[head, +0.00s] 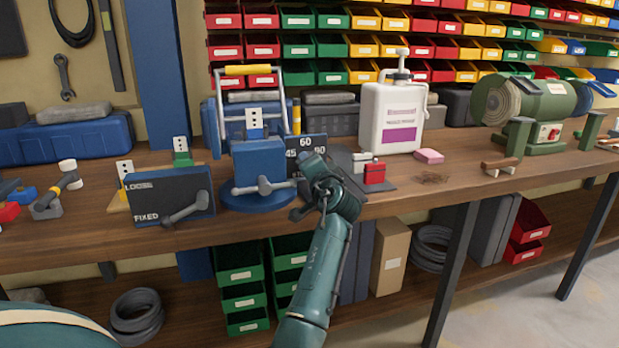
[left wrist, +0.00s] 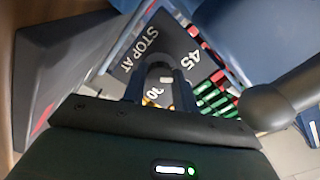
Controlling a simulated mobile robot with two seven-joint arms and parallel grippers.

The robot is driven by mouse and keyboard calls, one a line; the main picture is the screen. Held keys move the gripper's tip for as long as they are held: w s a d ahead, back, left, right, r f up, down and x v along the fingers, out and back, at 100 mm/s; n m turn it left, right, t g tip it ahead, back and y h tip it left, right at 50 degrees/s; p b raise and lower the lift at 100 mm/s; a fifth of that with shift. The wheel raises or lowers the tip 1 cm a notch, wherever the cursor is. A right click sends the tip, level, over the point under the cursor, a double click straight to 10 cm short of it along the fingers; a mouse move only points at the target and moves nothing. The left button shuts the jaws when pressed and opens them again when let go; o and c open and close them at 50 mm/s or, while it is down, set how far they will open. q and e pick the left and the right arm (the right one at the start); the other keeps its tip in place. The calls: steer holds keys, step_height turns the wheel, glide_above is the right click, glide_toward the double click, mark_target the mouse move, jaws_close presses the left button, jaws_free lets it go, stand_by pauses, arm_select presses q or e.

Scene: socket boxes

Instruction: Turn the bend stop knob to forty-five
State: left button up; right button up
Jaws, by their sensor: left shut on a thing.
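The bend stop panel (head: 303,143) is a dark plate marked 45, 60 and 90, beside the blue bender (head: 259,165) on the bench. In the left wrist view the panel (left wrist: 150,48) shows STOP AT, 45 and part of 90. My left gripper (head: 315,168) is at the panel's front. In the left wrist view its fingers (left wrist: 160,80) are shut at the panel's dial. The knob is hidden by the gripper in both views, so its pointing cannot be told. My right gripper is not in view.
A black LOOSE/FIXED panel (head: 170,196) with a lever stands left of the bender. A bender lever (head: 265,187) sticks out close to my left gripper.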

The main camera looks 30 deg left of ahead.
arm_select(q)
steer(key=shift+f+n+b, duration=0.15)
steer(key=shift+n+b, duration=0.15)
steer(key=shift+n, duration=0.4)
steer(key=shift+n+b, duration=0.8)
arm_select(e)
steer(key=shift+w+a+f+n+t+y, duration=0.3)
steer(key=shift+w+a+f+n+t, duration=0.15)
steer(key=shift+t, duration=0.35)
arm_select(q)
steer(key=shift+r, duration=0.2)
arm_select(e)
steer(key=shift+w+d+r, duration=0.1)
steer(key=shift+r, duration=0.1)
arm_select(q)
steer(key=o, duration=1)
steer(key=shift+c, duration=0.2)
